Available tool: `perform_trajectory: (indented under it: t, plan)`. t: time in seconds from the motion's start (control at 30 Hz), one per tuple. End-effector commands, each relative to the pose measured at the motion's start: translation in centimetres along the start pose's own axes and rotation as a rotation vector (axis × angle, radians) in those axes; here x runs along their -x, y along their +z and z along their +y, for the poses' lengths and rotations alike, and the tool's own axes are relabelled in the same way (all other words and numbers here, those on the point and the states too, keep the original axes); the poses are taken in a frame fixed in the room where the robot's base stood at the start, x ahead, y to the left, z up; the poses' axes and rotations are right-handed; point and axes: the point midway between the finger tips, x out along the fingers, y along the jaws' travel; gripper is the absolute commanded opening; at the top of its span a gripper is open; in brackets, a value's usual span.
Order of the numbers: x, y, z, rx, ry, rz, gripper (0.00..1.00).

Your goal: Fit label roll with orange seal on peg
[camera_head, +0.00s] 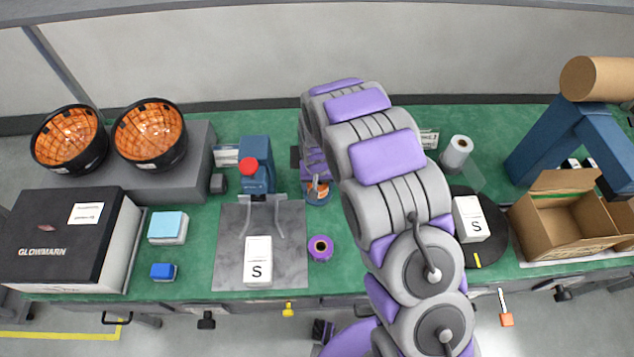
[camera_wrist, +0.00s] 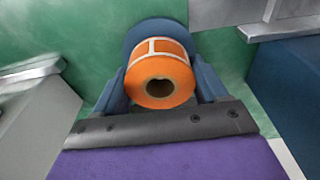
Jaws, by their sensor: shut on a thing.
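The orange label roll (camera_wrist: 172,48) has white gaps between its labels and a brown core with a dark hole. In the wrist view my gripper (camera_wrist: 160,85) is shut on it, with a finger on each side. A rounded blue surface (camera_wrist: 150,24) shows directly behind the roll; whether they touch I cannot tell. In the head view the roll (camera_head: 318,188) is small and partly hidden at my gripper (camera_head: 317,182), just above a round blue base (camera_head: 318,200). I cannot make out a peg inside the roll's core.
A purple roll (camera_head: 320,248) lies on the green bench in front. A blue press with a red knob (camera_head: 249,166) stands close on the left, behind a grey plate (camera_head: 225,230). A white roll (camera_head: 458,150) and an open carton (camera_head: 565,220) are on the right.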

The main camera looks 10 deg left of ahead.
Motion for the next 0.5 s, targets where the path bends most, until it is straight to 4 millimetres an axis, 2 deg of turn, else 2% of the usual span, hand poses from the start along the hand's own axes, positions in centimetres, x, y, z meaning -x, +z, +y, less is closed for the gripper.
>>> perform_trajectory:
  t: [0.5]
  plan:
    - [-1.0,0.2,0.0,0.000,0.000,-0.001,0.40]
